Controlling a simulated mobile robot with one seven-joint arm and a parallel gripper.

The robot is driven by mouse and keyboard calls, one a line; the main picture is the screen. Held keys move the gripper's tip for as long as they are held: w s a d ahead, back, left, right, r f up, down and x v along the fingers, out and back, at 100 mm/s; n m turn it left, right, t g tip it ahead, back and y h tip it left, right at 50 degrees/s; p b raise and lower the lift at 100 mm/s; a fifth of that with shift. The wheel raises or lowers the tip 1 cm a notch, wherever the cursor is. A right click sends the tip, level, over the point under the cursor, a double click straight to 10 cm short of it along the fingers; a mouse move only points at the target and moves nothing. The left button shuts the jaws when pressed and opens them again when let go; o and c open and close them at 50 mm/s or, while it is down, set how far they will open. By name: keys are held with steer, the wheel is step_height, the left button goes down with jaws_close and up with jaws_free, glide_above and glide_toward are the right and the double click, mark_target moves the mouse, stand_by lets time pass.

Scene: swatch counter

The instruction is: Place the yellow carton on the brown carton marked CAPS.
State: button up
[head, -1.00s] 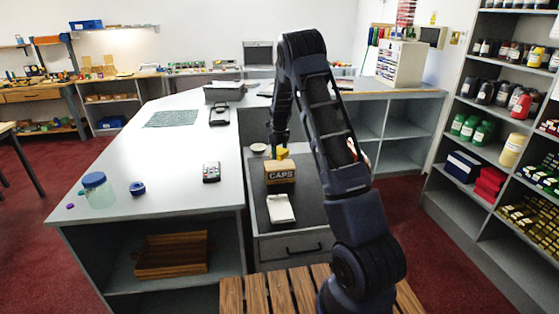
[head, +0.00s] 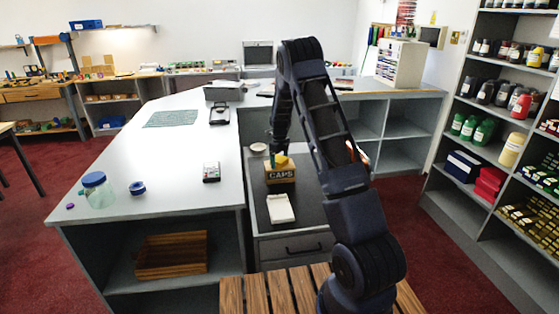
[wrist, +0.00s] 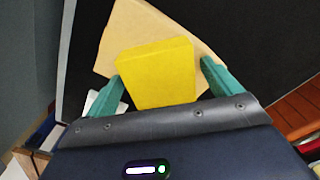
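The yellow carton (head: 282,160) rests on top of the brown carton marked CAPS (head: 281,176), which stands on the lower dark counter. A narrow gap shows at the right finger, and the left finger is close to the carton's side. The fingers look open. In the head view my gripper (head: 278,156) is at the carton, partly hiding it.
A white pad (head: 280,209) lies in front of the brown carton, and a small bowl (head: 258,148) stands behind. The pale counter (head: 180,180) at left holds a calculator-like device (head: 211,172), a blue tape roll (head: 137,188) and a jar (head: 97,190).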

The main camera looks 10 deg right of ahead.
mark_target(280, 159)
steer(key=shift+r, duration=0.1)
step_height(280, 159, up, 12)
steer(key=s+d+r+n+t+y, duration=0.1)
steer(key=s+d+r+n, duration=0.2)
steer(key=s+r+n, duration=0.55)
steer(key=s+d+r+n+t, duration=0.15)
steer(key=s+r+n, duration=0.25)
steer(key=s+r, duration=0.95)
steer(key=s+d+f+n+t+h, duration=0.1)
steer(key=s+n, duration=1.3)
steer(key=s, duration=1.6)
steer(key=shift+d+f+t, duration=0.25)
steer(key=shift+d+t, duration=0.3)
steer(key=shift+d, duration=0.15)
